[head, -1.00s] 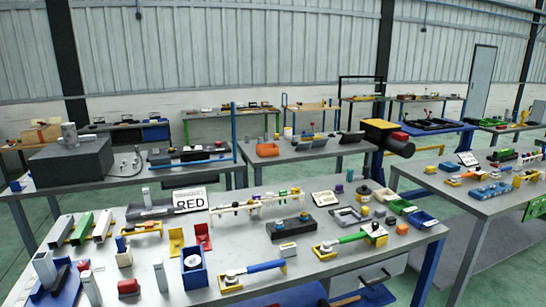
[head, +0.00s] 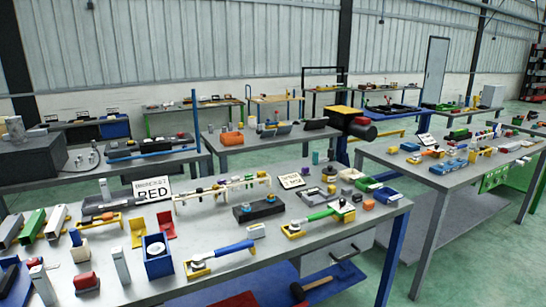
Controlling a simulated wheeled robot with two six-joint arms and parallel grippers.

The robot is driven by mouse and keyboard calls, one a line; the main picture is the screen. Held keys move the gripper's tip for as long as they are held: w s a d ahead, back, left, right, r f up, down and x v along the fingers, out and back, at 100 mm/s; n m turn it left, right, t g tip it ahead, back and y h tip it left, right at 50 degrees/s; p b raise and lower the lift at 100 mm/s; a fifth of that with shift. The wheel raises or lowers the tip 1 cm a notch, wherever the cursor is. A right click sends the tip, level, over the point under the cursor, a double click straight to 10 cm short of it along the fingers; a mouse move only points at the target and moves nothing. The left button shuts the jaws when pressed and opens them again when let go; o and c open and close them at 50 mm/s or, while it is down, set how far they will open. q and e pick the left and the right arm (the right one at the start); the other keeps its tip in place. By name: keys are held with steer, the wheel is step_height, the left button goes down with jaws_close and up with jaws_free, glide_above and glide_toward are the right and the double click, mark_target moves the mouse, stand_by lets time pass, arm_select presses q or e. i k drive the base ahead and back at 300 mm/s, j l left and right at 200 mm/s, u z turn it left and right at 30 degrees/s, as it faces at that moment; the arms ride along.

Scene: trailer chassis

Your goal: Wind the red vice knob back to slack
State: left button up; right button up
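No vice with a red knob can be made out for certain. A small red piece (head: 34,262) shows behind a grey post at the left of the near table, beside a blue base (head: 8,279) cut by the picture edge; I cannot tell whether it is the knob. A red rounded block (head: 86,282) lies at the near table's front left. A white sign (head: 152,190) reading "RED" in its large line stands behind the tools. Neither gripper is in view.
The grey near table (head: 330,245) is crowded with blocks, posts, a blue bin (head: 158,256) and blue-handled and green-handled tools. A second table (head: 440,170) stands to the right, with green floor (head: 400,245) between. A mallet (head: 312,285) lies below the near table's right side.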

mark_target(34, 261)
steer(key=i+l, duration=0.35)
steer(key=i, duration=0.2)
steer(key=u, duration=1.95)
steer(key=l, duration=0.1)
